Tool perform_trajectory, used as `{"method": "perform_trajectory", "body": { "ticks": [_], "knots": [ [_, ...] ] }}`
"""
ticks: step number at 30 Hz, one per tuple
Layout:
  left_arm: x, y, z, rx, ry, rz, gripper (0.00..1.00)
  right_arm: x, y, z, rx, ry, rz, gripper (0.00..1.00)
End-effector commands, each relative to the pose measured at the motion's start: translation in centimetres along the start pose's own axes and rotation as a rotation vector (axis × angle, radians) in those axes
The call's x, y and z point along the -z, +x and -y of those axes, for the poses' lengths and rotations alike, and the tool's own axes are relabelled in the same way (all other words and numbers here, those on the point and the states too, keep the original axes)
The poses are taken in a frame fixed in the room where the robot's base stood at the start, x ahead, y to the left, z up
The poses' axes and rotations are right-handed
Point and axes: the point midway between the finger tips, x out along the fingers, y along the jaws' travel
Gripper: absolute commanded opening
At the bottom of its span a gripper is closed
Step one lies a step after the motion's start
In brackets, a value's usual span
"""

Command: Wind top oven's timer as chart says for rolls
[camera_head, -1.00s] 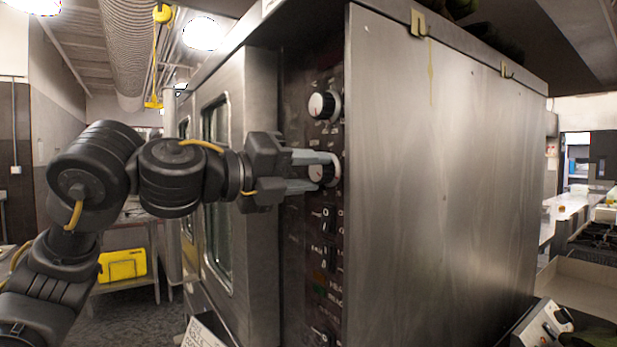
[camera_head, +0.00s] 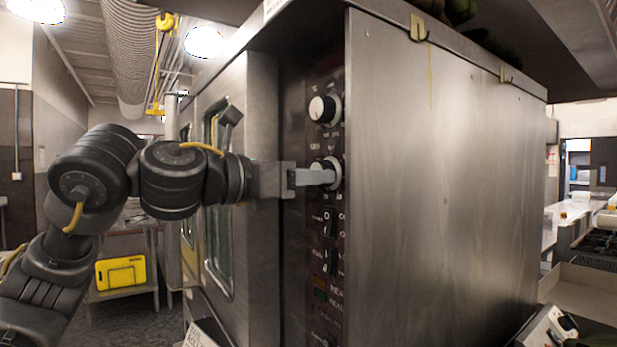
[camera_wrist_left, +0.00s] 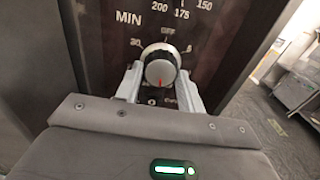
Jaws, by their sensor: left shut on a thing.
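The oven (camera_head: 440,180) is a large steel box with a dark control panel (camera_head: 318,245) on its front. The timer knob (camera_wrist_left: 160,68) is silver with a dark collar; MIN, 30 and OFF are printed around it. Its red mark points down in the wrist view, towards the gripper. My left gripper (camera_head: 322,177) is shut on this knob, one finger on each side. In the head view the fingers partly cover the knob. Another knob (camera_head: 323,108), white-rimmed with a dark face, sits above it. My right gripper is out of view. No readable chart shows.
Rocker switches (camera_head: 329,222) sit just below the timer knob. The oven door with its window (camera_head: 217,190) is close behind my left wrist. A white sheet (camera_head: 203,333) with cut-off lettering shows at the bottom.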

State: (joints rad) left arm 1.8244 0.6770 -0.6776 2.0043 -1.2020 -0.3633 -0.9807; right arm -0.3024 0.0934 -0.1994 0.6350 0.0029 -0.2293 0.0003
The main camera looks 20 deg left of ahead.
Motion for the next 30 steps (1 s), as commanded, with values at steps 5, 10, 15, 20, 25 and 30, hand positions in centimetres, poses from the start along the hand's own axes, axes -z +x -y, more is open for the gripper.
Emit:
{"method": "perform_trajectory", "body": {
  "ticks": [5,10,15,20,25,30],
  "knots": [
    [0.17,0.03,-0.03,0.001,0.162,-0.005,0.15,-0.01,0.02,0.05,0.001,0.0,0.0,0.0],
    [0.17,0.03,-0.09,0.001,0.298,-0.005,0.15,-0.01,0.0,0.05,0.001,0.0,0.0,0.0],
    [0.17,0.03,-0.13,0.001,0.403,-0.005,0.15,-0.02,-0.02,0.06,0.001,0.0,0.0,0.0],
    [0.17,0.03,-0.15,0.002,0.472,-0.005,0.15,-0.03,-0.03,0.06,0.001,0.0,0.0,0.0],
    [0.19,0.04,-0.16,0.002,0.512,-0.005,0.15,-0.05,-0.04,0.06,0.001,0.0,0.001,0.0],
    [0.2,0.04,-0.17,0.002,0.528,-0.006,0.15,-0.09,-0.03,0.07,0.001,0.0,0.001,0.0]
  ]
}}
